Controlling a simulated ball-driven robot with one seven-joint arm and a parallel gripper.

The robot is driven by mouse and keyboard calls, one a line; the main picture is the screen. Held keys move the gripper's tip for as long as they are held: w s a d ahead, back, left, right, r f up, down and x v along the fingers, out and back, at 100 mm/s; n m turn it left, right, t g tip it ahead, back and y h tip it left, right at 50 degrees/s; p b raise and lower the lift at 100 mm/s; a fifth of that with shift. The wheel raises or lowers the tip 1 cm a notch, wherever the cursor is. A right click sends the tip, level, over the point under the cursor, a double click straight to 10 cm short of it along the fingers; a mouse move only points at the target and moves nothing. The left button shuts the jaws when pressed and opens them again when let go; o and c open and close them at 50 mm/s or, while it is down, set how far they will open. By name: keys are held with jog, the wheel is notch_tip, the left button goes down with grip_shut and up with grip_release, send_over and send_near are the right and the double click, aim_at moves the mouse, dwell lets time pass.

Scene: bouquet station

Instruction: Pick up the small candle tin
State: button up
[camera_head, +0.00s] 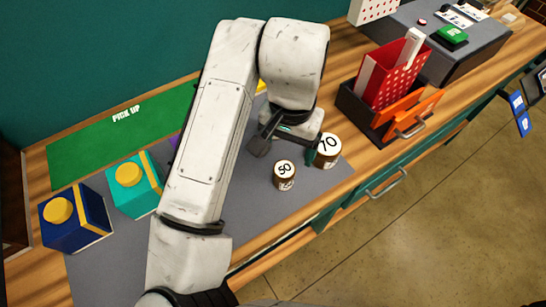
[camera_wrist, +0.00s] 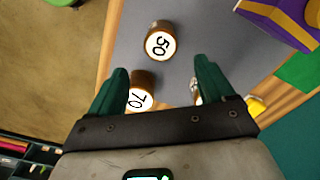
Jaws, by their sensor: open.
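Two round brown tins with white lids stand on the grey mat (camera_head: 245,212). The smaller tin marked 50 (camera_head: 284,176) is nearer the mat's front edge. It also shows in the wrist view (camera_wrist: 160,42), beyond the fingertips. The larger tin marked 70 (camera_head: 328,153) is to its right. In the wrist view the 70 tin (camera_wrist: 141,98) is partly hidden by the left finger and palm. My gripper (camera_head: 287,151) is open with nothing between its green-padded fingers (camera_wrist: 160,72), above and behind the 50 tin. Another pale-topped item (camera_wrist: 196,91) is mostly hidden beside the right finger.
Teal (camera_head: 135,188) and navy (camera_head: 75,222) boxes with yellow tops stand at left. A green panel (camera_head: 120,133) reads PICK UP. A dark tray (camera_head: 362,112) with red and orange holders stands at right. A purple box (camera_wrist: 285,20) shows in the wrist view.

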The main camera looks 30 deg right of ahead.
aim_at(285, 168)
jog(key=shift+w+a+f, duration=0.1)
jog(key=shift+a+f, duration=0.05)
jog(key=shift+f, duration=0.1)
notch_tip(285, 168, down, 4)
jog(key=shift+f, duration=0.2)
jog(key=shift+a+f+p, duration=0.1)
jog(key=shift+f+p, duration=0.85)
jog(key=shift+f, duration=1.95)
jog(key=shift+c, duration=0.2)
jog(key=c, duration=1.1)
jog(key=shift+r, duration=0.1)
jog(key=shift+c, duration=0.2)
